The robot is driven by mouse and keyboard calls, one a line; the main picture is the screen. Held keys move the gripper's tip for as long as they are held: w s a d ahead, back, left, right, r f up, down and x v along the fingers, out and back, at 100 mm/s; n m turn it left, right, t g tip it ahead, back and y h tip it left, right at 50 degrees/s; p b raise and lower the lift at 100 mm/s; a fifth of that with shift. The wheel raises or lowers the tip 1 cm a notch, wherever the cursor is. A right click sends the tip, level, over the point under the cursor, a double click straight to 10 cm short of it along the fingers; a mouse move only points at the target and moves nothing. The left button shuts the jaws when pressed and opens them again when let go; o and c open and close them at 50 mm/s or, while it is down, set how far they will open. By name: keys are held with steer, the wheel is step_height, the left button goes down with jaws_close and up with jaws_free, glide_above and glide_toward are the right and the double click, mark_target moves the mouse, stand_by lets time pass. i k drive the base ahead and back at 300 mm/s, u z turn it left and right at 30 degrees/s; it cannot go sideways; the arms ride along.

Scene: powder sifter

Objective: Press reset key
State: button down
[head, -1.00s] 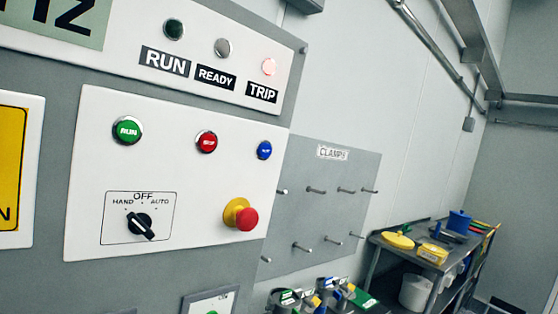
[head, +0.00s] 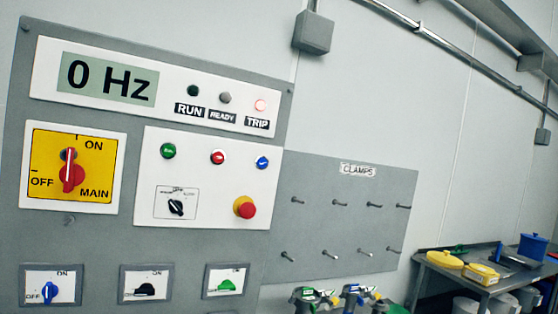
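The control panel (head: 205,211) on the grey cabinet fills the left of the head view. A small blue button (head: 262,162) sits at its upper right; its lettering is too small to read, and it is the likely reset key. A red button (head: 217,157) and a green button (head: 168,151) sit to its left in the same row. A red mushroom button on a yellow collar (head: 245,208) sits below the blue one. The TRIP lamp (head: 260,106) glows pale red; the RUN and READY lamps look dark. The display (head: 110,78) reads 0 Hz. My gripper is not in view.
A yellow main switch (head: 70,167) is left of the buttons, with several small switches along the bottom. A grey CLAMPS board (head: 345,220) with protruding pegs is on the wall to the right. A bench (head: 440,262) holding yellow and blue items stands at far right.

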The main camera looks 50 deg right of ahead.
mark_target(262, 163)
steer(key=z, duration=0.25)
steer(key=i, duration=1)
